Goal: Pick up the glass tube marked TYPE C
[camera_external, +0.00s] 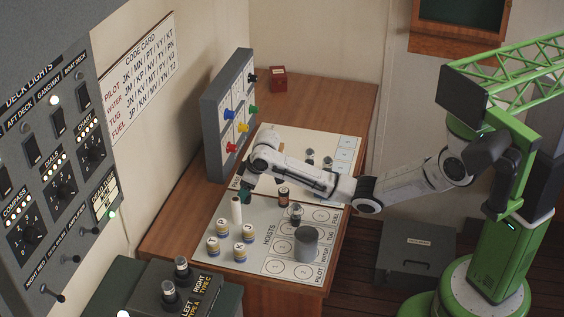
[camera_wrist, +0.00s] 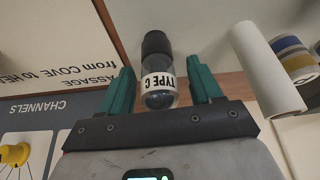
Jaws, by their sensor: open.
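In the wrist view a clear glass tube (camera_wrist: 158,98) with a dark cap and a white band reading TYPE C lies in the gap between my fingers. The lettering shows upside down. My gripper (camera_wrist: 161,88) is open, with one green finger on each side of the tube and a visible gap at both sides. I cannot tell how far the tube is below or beyond the fingertips. In the external view my gripper (camera_external: 246,194) is low over the left part of the desk, and I cannot make out this tube there.
A white cylinder (camera_external: 236,210) stands close to my gripper, also in the wrist view (camera_wrist: 267,68). Several banded drums (camera_external: 240,252) and a grey cylinder (camera_external: 306,245) are on the hoists board (camera_external: 262,225). A grey panel with coloured knobs (camera_external: 228,115) stands behind.

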